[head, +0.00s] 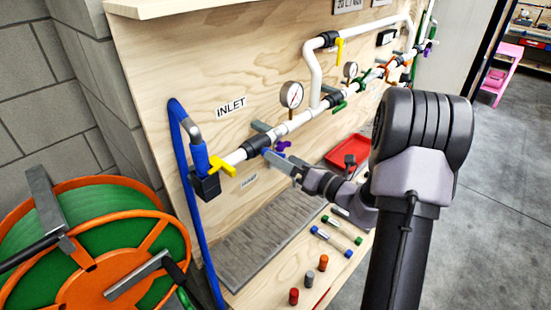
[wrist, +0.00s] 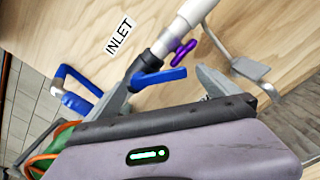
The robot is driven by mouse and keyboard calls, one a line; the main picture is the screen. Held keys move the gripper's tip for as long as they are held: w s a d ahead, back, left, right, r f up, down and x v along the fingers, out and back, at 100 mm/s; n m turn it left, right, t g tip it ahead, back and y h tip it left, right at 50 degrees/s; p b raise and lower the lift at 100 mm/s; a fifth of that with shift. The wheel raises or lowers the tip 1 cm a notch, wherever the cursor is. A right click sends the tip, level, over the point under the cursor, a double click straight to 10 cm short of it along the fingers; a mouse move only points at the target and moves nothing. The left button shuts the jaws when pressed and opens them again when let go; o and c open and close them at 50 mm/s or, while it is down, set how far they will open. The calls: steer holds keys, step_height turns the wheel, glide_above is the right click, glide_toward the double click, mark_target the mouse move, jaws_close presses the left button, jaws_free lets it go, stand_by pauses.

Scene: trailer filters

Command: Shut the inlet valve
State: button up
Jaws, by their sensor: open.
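The INLET label (head: 230,107) is on the plywood panel above the white pipe's left end. Near it on the pipe are a yellow-handled valve (head: 222,167) and a dark-bodied valve (head: 257,144) with a blue lever (wrist: 160,79). I cannot tell for sure which valve the label names. In the wrist view the blue lever points at an angle away from the pipe. My gripper (head: 284,167) is open at the blue lever, its fingers (wrist: 165,88) on either side of it in the picture. Contact is unclear. The yellow handle does not show in the wrist view.
A purple handle (wrist: 182,50) sits close beside the blue lever. A blue hose (head: 190,215) hangs at the pipe's left end, near a green and orange reel (head: 110,250). A pressure gauge (head: 291,95), red tray (head: 347,150) and loose coloured parts are nearby. Open floor is right.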

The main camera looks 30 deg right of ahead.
steer(key=shift+x, duration=1.85)
steer(key=c, duration=2)
steer(key=shift+c, duration=0.2)
steer(key=shift+a+m+p, duration=0.1)
steer(key=shift+m+p, duration=0.2)
steer(key=m+p, duration=0.2)
steer(key=p, duration=0.1)
steer(key=shift+s+a, duration=0.15)
steer(key=m+p, duration=0.2)
steer(key=p, duration=0.1)
steer(key=shift+s+a+f+m, duration=0.1)
steer(key=shift+a+f+m, duration=0.2)
steer(key=shift+a, duration=0.05)
steer(key=m+p, duration=0.2)
steer(key=a+m+p, duration=0.1)
steer(key=p, duration=0.1)
steer(key=f+m+p, duration=0.1)
steer(key=m, duration=0.1)
steer(key=shift+s+a+m+p, duration=0.25)
steer(key=shift+m+p, duration=0.05)
steer(key=shift+p, duration=0.1)
